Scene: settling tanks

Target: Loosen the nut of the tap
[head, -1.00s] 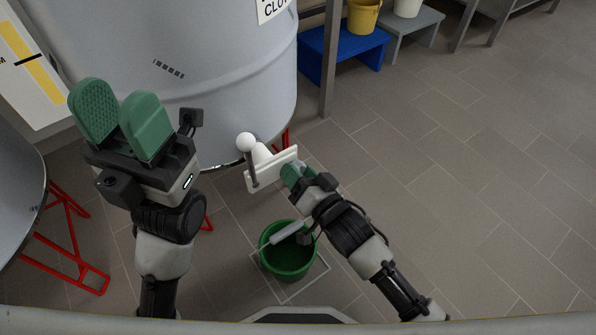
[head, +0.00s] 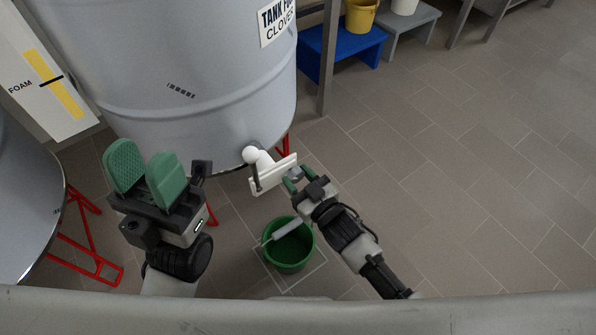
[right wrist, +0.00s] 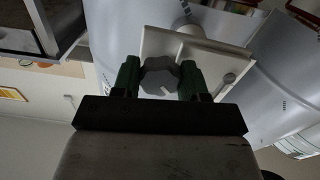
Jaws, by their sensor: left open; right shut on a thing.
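The tap (head: 254,156) is white, with a round knob, and sticks out low on the front of the grey tank (head: 205,75). A white plate (head: 272,175) stands at its outer end. The grey faceted nut (right wrist: 160,75) sits in front of the plate, which also shows in the right wrist view (right wrist: 205,54). My right gripper (head: 296,178) is shut on the nut, one green finger on each side in the right wrist view (right wrist: 160,80). My left gripper (head: 146,174) is open and empty, raised left of the tap, its green pads apart.
A green bucket (head: 290,248) stands on the floor below the tap, a pale bar across its top. A blue stool (head: 345,48) with a yellow bucket (head: 361,15) stands behind. Red legs (head: 85,250) support the left tank. Floor at right is clear.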

